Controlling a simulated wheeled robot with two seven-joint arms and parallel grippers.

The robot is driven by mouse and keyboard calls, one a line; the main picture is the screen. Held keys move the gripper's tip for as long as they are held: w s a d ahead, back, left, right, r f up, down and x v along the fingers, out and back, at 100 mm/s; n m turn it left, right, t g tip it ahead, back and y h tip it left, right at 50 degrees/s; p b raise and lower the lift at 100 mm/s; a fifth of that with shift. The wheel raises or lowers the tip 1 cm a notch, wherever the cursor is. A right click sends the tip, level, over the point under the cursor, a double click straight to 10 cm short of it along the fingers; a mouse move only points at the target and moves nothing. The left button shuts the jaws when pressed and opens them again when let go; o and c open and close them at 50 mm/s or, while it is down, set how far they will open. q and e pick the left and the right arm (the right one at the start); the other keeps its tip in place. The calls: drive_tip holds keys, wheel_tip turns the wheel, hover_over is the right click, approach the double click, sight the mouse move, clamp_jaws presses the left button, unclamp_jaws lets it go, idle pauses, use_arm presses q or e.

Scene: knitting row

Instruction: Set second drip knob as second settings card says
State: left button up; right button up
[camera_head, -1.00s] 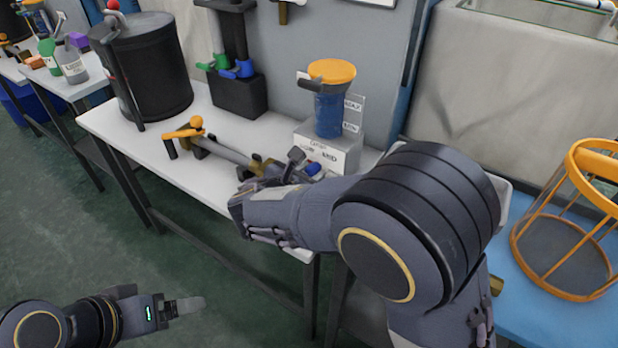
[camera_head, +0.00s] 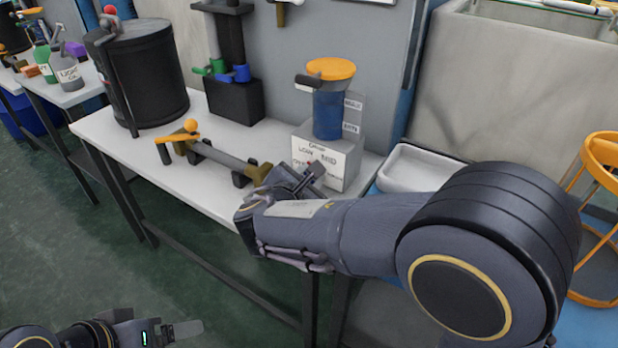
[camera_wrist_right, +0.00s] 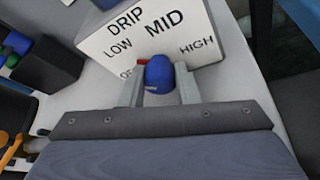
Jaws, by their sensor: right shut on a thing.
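The drip box (camera_head: 333,152) is a pale block at the right end of the white table, with a blue reservoir and orange lid on top. Its face reads DRIP, LOW, MID, HIGH and a partly hidden OFF; it also shows in the right wrist view (camera_wrist_right: 180,28). The blue drip knob (camera_wrist_right: 159,74) sits between the fingers of my right gripper (camera_wrist_right: 160,85), which is shut on it. A red mark on the knob's left side lies near the OFF and LOW side. My left gripper (camera_head: 183,331) is low at left, away from the table; its opening is unclear. I cannot identify a settings card.
A rod with an orange-knobbed lever (camera_head: 190,127) lies on the white table (camera_head: 130,140) left of the box. A black drum (camera_head: 142,80) and a black stand (camera_head: 235,100) are behind. A white tray (camera_head: 415,166) is at right.

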drive_tip(key=o, duration=1)
drive_tip(key=shift+c, duration=0.2)
drive_tip(key=p+v, duration=0.2)
drive_tip(key=v, duration=0.5)
drive_tip(key=shift+w, duration=0.1)
drive_tip(key=shift+s+a+r, duration=0.1)
drive_tip(key=shift+s+a, duration=0.05)
drive_tip(key=shift+s, duration=0.3)
